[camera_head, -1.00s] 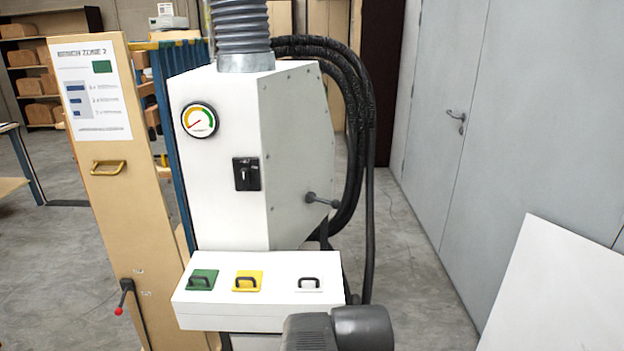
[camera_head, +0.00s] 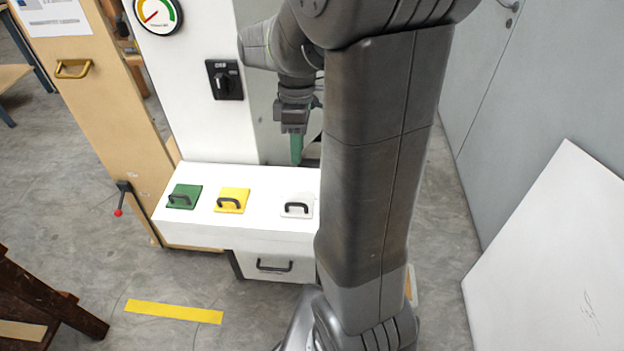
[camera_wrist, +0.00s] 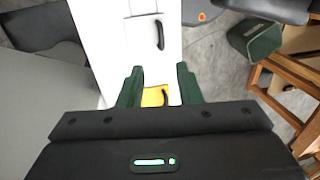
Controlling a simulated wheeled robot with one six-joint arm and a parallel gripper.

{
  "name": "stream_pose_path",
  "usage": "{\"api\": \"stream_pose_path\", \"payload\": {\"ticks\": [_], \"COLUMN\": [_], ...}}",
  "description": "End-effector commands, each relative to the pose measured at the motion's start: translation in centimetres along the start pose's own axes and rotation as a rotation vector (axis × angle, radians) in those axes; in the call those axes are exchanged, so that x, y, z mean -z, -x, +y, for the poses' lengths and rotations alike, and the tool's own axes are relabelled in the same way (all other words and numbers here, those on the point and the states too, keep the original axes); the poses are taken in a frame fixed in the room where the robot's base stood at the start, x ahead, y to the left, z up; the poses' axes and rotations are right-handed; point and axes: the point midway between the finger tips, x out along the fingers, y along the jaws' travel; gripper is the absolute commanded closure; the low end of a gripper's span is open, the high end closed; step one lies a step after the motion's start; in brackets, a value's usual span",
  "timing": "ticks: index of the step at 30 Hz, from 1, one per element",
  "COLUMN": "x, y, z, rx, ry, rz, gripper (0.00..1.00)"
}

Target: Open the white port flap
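The white port flap (camera_head: 297,205) lies flat and closed at the right of the white box's top (camera_head: 262,182), with a black arched handle. My gripper (camera_head: 296,161) points down above the back of that box, behind the white flap and apart from it. In the wrist view my gripper's green fingers (camera_wrist: 160,70) are spread and empty. A black handle (camera_wrist: 160,35) on a white surface shows beyond the fingertips there; I cannot tell for sure that it is the white flap's. The yellow flap (camera_wrist: 155,97) shows between the fingers.
The green flap (camera_head: 184,196) and the yellow flap, also in the head view (camera_head: 232,200), lie closed to the left. The cabinet's white front (camera_head: 205,120) with a black switch (camera_head: 224,80) rises behind. A white panel (camera_head: 560,260) leans at right.

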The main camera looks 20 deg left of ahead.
Motion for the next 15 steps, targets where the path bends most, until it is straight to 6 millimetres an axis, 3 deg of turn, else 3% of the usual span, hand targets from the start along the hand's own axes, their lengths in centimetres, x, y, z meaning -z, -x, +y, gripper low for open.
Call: {"api": "stream_pose_path", "payload": {"ticks": [15], "x": [-0.2], "y": [-9.9], "z": [-0.2], "rx": [0.006], "ry": [-0.004], "rz": [-0.003], "gripper": [0.68]}}
